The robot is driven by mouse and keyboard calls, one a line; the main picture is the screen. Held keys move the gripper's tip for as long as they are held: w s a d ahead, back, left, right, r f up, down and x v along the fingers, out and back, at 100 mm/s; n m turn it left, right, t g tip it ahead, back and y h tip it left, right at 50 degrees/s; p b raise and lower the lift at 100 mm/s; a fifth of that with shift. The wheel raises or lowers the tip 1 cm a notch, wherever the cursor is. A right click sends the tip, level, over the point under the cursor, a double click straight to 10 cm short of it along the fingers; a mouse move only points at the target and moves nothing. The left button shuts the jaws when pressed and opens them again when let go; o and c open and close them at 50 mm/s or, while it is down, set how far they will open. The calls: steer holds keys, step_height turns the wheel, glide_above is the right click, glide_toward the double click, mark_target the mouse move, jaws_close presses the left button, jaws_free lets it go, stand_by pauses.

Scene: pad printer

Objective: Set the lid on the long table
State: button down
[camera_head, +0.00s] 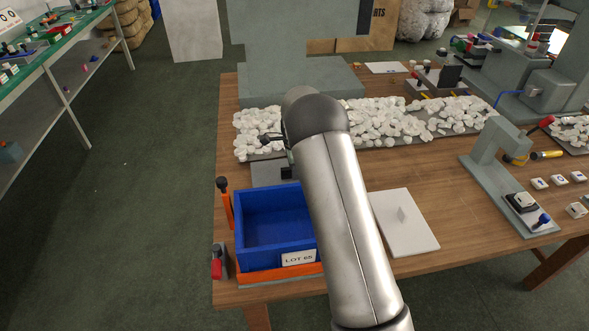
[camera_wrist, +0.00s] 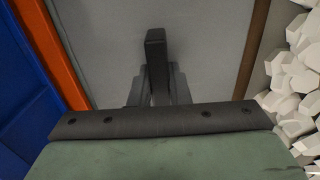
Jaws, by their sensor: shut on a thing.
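A flat grey panel, which looks like the lid (camera_head: 262,172), shows between the blue bin and the white pieces in the head view. It fills the middle of the wrist view (camera_wrist: 215,45). My gripper (camera_head: 288,172) is over it, mostly hidden behind my arm in the head view. In the wrist view its dark finger (camera_wrist: 156,50) stands in front of the panel. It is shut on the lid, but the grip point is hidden. I cannot tell whether the lid touches the table. The long table (camera_head: 465,235) is wooden; which table the task means is unclear.
A blue bin (camera_head: 275,213) labelled LOT 65 sits in an orange frame, left front. A white slab (camera_head: 410,232) lies right of my arm. Loose white pieces (camera_head: 385,128) cover a tray behind. A grey press (camera_head: 505,180) stands right. A green-topped shelf (camera_head: 65,45) is far left.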

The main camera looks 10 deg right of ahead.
steer(key=shift+f+b, duration=0.35)
steer(key=shift+f, duration=0.25)
steer(key=c, duration=1.3)
jaws_free()
steer(key=shift+r, duration=0.15)
steer(key=shift+r+p, duration=2.1)
steer(key=shift+r, duration=1.55)
steer(key=shift+r+p, duration=1.2)
steer(key=shift+r, duration=0.8)
